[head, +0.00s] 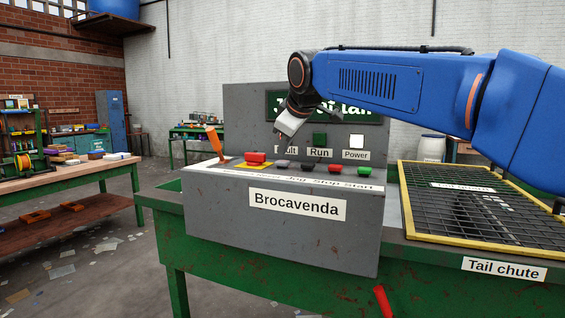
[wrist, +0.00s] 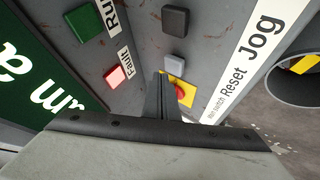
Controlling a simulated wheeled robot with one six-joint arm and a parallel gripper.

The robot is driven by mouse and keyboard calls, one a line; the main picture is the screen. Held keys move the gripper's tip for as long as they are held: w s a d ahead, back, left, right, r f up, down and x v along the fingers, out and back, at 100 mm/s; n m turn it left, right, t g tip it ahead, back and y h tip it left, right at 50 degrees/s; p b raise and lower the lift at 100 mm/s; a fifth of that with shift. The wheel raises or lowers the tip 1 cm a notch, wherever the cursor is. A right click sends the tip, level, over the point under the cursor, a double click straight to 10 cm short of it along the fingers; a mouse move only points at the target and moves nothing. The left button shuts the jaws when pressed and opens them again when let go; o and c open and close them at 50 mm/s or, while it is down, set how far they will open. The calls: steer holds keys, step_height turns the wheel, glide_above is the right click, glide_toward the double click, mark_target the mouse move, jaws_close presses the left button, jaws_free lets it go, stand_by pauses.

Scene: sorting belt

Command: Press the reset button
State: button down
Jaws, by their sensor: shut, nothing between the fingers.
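The reset button is a small light grey button (head: 282,164) on the sloped top of the grey control box; in the wrist view the grey cap (wrist: 173,63) is in line with the "Reset" label (wrist: 234,80). My gripper (head: 290,124) is shut and empty, pointing down above the box in the head view. In the wrist view its closed fingers (wrist: 160,76) end just below the grey cap in the picture, beside the red mushroom button (wrist: 180,92) on its yellow plate. Whether the tips touch anything cannot be told.
The dark jog button (wrist: 175,20) is beyond reset. A red stop button (head: 335,170) and a green start button (head: 364,172) are to the right, an orange lever (head: 215,140) to the left. The fault lamp (wrist: 115,75) looks red; the power lamp (head: 356,141) is white.

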mark_target(284, 162)
steer(key=shift+f, duration=0.25)
stand_by(0.6)
steer(key=shift+f, duration=0.2)
steer(key=shift+f, duration=0.5)
stand_by(0.9)
steer(key=shift+r, duration=0.95)
steer(key=shift+r, duration=2.5)
